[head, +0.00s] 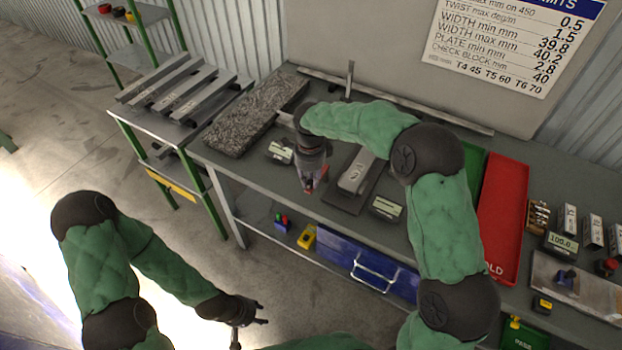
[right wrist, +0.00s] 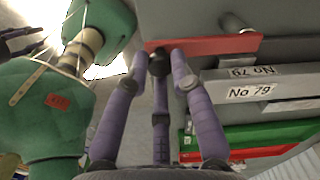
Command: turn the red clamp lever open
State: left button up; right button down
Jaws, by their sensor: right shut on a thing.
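The red clamp lever (right wrist: 222,45) shows in the right wrist view as a flat red bar running right from my fingertips. In the head view only a small red part (head: 323,173) shows beside my right gripper. My right gripper (head: 309,184) points down at the table and is shut on the lever's left end; its fingers also show in the right wrist view (right wrist: 158,62). The clamp's other parts are mostly hidden by the gripper. My left gripper (head: 254,314) is empty, its fingers spread, away from the table at the lower left.
A grey bar labelled No 79 (right wrist: 285,90) lies beside the lever. Digital readouts (head: 281,152) (head: 386,208) flank the clamp area. A speckled granite block (head: 248,118) lies to the left, a red tray (head: 503,220) to the right. A blue drawer (head: 350,262) is below.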

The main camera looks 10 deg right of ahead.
jog(key=c, duration=1.1)
grip_release()
jog(key=shift+o, duration=0.2)
notch_tip(320, 180, up, 12)
jog(key=shift+f, duration=0.1)
